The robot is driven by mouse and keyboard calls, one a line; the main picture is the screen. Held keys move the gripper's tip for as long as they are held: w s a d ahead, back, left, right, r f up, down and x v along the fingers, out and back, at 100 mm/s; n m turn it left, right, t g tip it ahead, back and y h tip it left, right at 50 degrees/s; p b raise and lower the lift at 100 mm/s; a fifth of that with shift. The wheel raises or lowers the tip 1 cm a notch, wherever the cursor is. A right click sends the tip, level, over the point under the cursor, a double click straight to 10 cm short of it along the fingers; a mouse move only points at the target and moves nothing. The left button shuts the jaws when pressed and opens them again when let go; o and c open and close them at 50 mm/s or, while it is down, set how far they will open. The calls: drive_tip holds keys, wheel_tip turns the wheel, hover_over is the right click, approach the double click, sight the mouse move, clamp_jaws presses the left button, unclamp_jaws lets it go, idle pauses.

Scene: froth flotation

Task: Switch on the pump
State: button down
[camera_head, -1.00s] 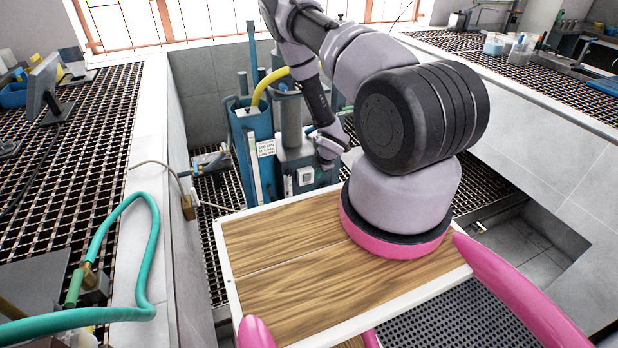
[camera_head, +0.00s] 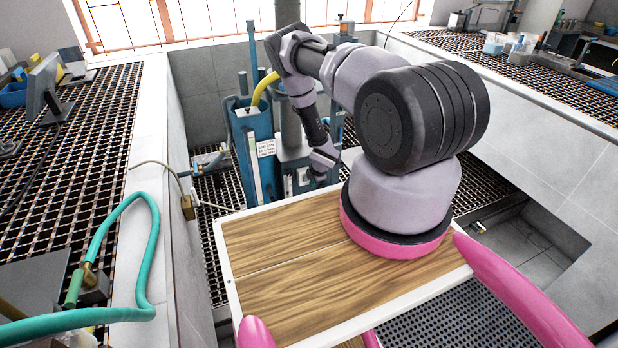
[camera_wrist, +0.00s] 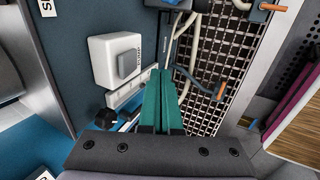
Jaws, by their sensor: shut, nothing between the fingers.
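The pump switch is a white box with a grey rocker (camera_wrist: 128,63) and small lettering, on a dark grey-blue panel in the wrist view. In the head view the switch box (camera_head: 303,180) is partly hidden by my wrist, on the front of the blue and grey machine (camera_head: 262,165). My gripper's teal fingers (camera_wrist: 166,75) are shut with nothing between them. In the wrist view their tips appear just right of the switch box; a gap shows between them and the rocker. In the head view my wrist (camera_head: 323,160) is in front of the machine, and the fingers cannot be made out.
A black knob (camera_wrist: 105,117) is below the switch box in the wrist view. Cables and orange-tipped pipes lie over a metal grating (camera_wrist: 220,60) to the right. A yellow hose (camera_head: 262,88) runs into the machine. Tiled walls flank the pit on both sides.

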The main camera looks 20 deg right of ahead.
drive_tip(key=shift+w+r, duration=0.25)
drive_tip(key=shift+w, duration=0.55)
drive_tip(key=shift+w+r, duration=0.2)
drive_tip(key=shift+w, duration=0.6)
drive_tip(key=shift+w+r, duration=0.15)
drive_tip(key=shift+w, duration=0.3)
drive_tip(key=shift+r, duration=0.1)
drive_tip(key=shift+r, duration=0.7)
